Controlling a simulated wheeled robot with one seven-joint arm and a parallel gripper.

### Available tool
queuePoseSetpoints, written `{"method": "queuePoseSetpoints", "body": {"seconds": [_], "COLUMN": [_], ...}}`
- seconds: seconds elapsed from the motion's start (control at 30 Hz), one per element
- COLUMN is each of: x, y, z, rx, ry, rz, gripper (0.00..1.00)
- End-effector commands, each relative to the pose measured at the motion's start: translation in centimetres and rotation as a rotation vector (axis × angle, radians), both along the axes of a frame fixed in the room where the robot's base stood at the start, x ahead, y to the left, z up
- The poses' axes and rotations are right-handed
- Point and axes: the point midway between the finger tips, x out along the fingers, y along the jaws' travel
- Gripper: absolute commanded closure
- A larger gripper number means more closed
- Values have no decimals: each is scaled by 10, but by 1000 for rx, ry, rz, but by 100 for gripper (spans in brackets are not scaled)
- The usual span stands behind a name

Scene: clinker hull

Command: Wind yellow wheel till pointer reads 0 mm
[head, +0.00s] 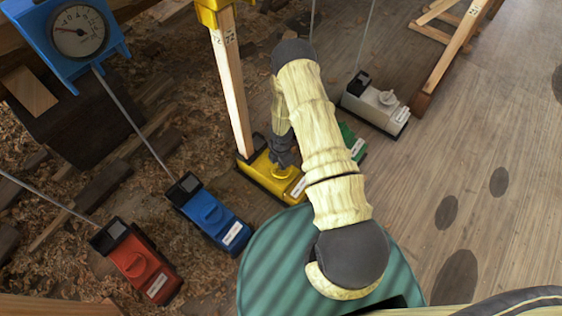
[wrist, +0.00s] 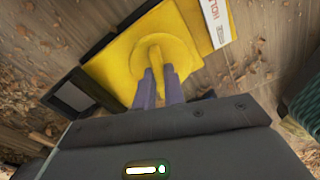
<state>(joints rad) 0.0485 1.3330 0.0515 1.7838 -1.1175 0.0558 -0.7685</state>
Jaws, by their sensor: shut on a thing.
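The yellow box (head: 262,180) stands on the floor at the middle of the head view, at the foot of a wooden post (head: 231,85). Its yellow wheel (wrist: 178,48) shows in the wrist view as a round disc with a raised grip bar. My gripper (wrist: 158,74) is shut on that bar, one dark finger on each side. In the head view my gripper (head: 282,166) hides most of the wheel. A yellow bracket (head: 213,10) tops the post, cut off by the frame edge. No dial shows on it here, so its reading is not visible.
A blue-framed dial (head: 80,32) is at top left, its pointer toward the left. A blue box (head: 210,212) and a red box (head: 138,262) stand at left, a white box (head: 376,103) and a partly hidden green box (head: 352,144) at right. Thin rods rise nearby. Right floor is clear.

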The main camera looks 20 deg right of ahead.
Motion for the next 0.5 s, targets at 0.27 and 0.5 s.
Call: {"method": "queuePoseSetpoints", "body": {"seconds": [0.27,0.5], "x": [-2,-2], "y": [1,1], "z": [2,1], "rx": [0,0], "ry": [4,4], "rz": [-264,-468], "gripper": [100,100]}}
